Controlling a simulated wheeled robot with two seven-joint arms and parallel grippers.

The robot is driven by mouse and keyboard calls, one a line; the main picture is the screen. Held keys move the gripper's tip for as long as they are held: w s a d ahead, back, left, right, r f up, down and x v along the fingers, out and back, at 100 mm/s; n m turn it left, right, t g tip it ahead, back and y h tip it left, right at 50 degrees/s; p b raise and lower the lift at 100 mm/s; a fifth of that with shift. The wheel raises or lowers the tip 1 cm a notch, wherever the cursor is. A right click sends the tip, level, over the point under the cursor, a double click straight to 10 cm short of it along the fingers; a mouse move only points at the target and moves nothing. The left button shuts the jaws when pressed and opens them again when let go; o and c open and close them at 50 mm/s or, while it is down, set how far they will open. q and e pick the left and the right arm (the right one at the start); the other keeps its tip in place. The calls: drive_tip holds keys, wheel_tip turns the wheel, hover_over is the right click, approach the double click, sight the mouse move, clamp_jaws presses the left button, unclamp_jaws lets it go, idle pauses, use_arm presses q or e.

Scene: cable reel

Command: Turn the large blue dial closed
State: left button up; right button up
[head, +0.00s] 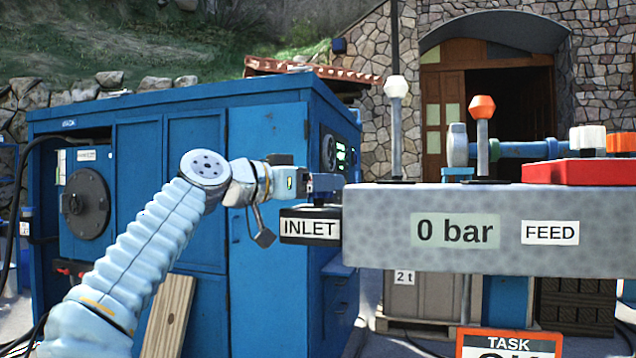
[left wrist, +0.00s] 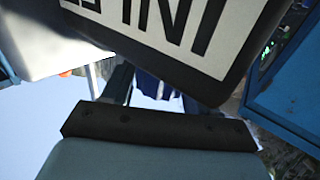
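No large blue dial shows clearly as a whole. A small blue piece (head: 326,183) shows just above the black INLET block (head: 310,226), at the left end of the speckled grey panel. A dark blue thing (left wrist: 158,88) shows between my fingers in the left wrist view, partly hidden by the INLET label; I cannot tell whether it is the dial. My left gripper (head: 300,182) is at this end of the panel, its tips partly hidden. In the wrist view its dark fingers stand apart, with bright gaps beside the blue thing. My right gripper is not in view.
The panel (head: 388,250) reads 0 bar and FEED. A white-topped lever (head: 396,125), an orange-topped lever (head: 482,130) and a red block (head: 580,172) stand on it. A large blue cabinet (head: 200,130) fills the left behind my arm. A task sign (head: 508,343) is below.

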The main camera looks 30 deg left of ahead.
use_arm(q)
drive_tip(key=c, duration=0.6)
drive_tip(key=shift+o, duration=0.2)
drive_tip(key=shift+y, duration=0.3)
drive_tip(key=shift+s+d+r+n+t+y+p, duration=0.1)
drive_tip(key=shift+n+t+y+p, duration=0.2)
drive_tip(key=shift+n+y, duration=0.25)
drive_tip(key=shift+d+r+n+t+y+p, duration=0.1)
drive_tip(key=shift+n+t+y+p, duration=0.1)
drive_tip(key=shift+n+y+p, duration=0.35)
drive_tip(key=n+y+p, duration=0.1)
drive_tip(key=y, duration=0.2)
drive_tip(key=shift+a+n+y, duration=0.15)
drive_tip(key=shift+n+y, duration=0.15)
drive_tip(key=shift+n, duration=0.1)
drive_tip(key=shift+f+n+y+p, duration=0.15)
drive_tip(key=shift+n+y+p, duration=0.35)
drive_tip(key=shift+y, duration=0.5)
drive_tip(key=shift+f+n+y, duration=0.1)
drive_tip(key=shift+n+y, duration=0.9)
drive_tip(key=shift+y, duration=0.5)
